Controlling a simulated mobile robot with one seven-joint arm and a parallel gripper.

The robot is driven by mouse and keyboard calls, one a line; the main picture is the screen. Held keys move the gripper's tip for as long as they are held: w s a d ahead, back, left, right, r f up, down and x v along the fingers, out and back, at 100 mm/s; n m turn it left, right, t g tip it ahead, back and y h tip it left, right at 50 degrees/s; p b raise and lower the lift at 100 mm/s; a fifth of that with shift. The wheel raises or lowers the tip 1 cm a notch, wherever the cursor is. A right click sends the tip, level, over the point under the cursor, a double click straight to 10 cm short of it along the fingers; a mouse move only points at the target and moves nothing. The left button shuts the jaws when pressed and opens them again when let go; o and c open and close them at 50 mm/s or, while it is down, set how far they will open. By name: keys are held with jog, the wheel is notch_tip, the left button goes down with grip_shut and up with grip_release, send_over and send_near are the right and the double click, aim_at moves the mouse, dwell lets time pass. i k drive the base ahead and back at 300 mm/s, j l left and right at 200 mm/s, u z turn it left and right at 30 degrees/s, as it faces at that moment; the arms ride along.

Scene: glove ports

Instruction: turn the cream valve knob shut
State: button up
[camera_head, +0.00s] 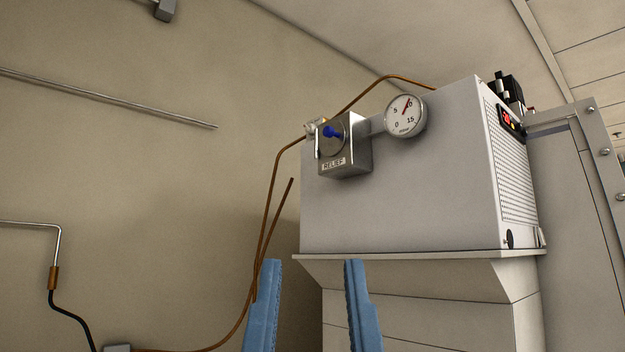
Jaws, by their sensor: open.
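I see no clear cream valve knob. A small pale fitting (312,128) sits at the left side of the metal RELIEF box (352,160); I cannot tell whether it is the knob. A blue knob (332,132) is on the front of that box. My gripper (312,262) shows as two blue fingers at the bottom of the head view. They stand apart, pointing up, with nothing between them. In the picture they are below the RELIEF box and the fitting, and touch neither.
A grey cabinet (400,200) carries the RELIEF box and a round gauge (405,115) with a red needle. It rests on a ledge (420,256). Copper tubing (268,205) runs down at the left. A thin rod (110,97) crosses the tan wall.

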aim_at(310, 128)
jog(key=i+j+z, duration=0.1)
jog(key=i+j, duration=0.2)
jog(key=i+j+z, duration=0.1)
jog(key=i+j, duration=0.2)
jog(key=j, duration=0.25)
jog(key=i+j+z, duration=0.1)
jog(key=i+j, duration=0.2)
jog(key=j, duration=0.2)
